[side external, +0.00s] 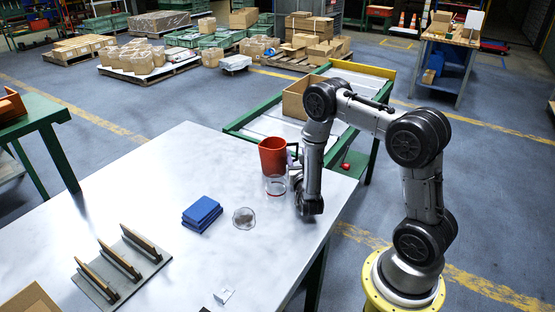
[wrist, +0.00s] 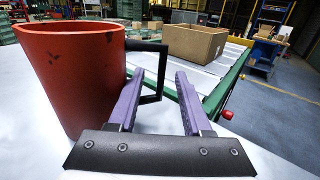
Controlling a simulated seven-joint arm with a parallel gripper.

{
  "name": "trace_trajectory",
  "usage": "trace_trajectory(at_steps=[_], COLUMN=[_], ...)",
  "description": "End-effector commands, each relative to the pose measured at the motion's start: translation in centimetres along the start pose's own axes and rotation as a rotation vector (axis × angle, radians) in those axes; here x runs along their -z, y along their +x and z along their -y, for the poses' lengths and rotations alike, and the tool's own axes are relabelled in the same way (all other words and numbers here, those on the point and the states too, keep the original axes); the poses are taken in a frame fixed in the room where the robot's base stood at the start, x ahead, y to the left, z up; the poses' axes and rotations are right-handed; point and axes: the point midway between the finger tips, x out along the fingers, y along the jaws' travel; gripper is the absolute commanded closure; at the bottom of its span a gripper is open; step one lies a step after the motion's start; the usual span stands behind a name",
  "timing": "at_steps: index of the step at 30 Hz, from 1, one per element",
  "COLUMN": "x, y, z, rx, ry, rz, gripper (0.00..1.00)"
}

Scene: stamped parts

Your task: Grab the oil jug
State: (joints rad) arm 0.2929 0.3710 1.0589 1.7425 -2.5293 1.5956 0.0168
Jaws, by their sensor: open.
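The oil jug (side external: 273,157) is a red, open-topped vessel standing near the far edge of the grey table. In the side view my gripper (side external: 293,157) is mostly hidden by my arm, just right of the jug.
A clear jar (side external: 275,187) stands in front of the jug's lower part in the side view. A clear round dish (side external: 244,218), blue blocks (side external: 202,213) and a slotted rack (side external: 122,268) are nearer. A cardboard box (wrist: 194,43) sits on the conveyor beyond.

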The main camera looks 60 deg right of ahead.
Motion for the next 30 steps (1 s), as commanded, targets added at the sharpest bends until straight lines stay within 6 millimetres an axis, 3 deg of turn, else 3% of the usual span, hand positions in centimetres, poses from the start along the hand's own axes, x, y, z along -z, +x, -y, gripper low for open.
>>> trace_trajectory(at_steps=[6, 15, 17, 24, 30], x=[0.1, 0.1, 0.1, 0.1, 0.1], y=[3.0, 3.5, 3.5, 3.5, 3.5], z=[0.1, 0.1, 0.1, 0.1, 0.1], rx=[0.003, 0.000, 0.000, 0.000, 0.000], ry=[0.001, 0.001, 0.001, 0.001, 0.001], rz=[0.001, 0.000, 0.000, 0.000, 0.000], gripper=[0.51, 0.51, 0.58, 1.00, 1.00])
